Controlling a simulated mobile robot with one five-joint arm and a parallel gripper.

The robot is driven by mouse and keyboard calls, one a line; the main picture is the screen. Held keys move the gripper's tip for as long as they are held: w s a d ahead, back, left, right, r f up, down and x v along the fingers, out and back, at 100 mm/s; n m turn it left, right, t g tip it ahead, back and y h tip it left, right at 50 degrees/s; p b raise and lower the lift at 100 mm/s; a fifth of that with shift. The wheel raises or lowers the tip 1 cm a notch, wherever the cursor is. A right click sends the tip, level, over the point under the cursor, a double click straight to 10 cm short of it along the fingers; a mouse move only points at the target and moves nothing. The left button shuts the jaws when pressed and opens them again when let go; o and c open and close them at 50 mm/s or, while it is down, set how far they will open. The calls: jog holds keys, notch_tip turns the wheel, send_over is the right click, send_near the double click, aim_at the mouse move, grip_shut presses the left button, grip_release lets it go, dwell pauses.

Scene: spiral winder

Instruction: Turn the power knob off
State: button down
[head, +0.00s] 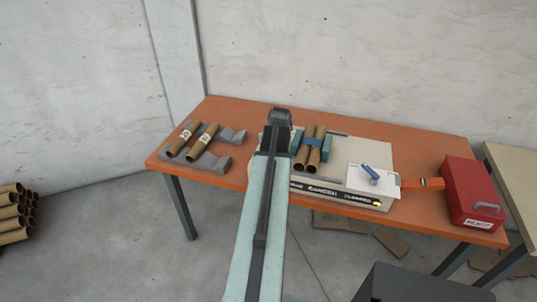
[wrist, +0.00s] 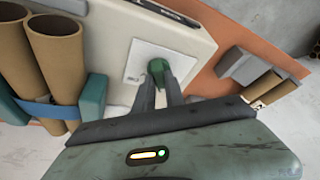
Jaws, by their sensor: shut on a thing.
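The power knob (wrist: 156,67) looks green in the wrist view and sits on a white square plate (wrist: 136,72) on the beige winder machine (wrist: 184,26). My gripper (wrist: 161,76) is shut on the knob, one dark finger on each side. Which way the knob is turned is hard to tell, as the fingers cover part of it. In the head view my gripper (head: 281,116) is at the left end of the machine (head: 345,153), and my arm hides the knob there.
A blue lever (head: 370,173) is on the machine's right. Grey cradles (head: 208,162) with labelled tubes lie left on the orange table (head: 240,106). A red box (head: 472,190) stands right.

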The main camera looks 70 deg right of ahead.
jog(key=shift+s+d+n, duration=0.1)
jog(key=shift+d+n, duration=0.05)
jog(key=shift+n, duration=0.45)
jog(key=c, duration=1.4)
grip_release()
jog(key=p+v, duration=0.7)
jog(key=v, duration=0.1)
jog(key=shift+d+f, duration=0.1)
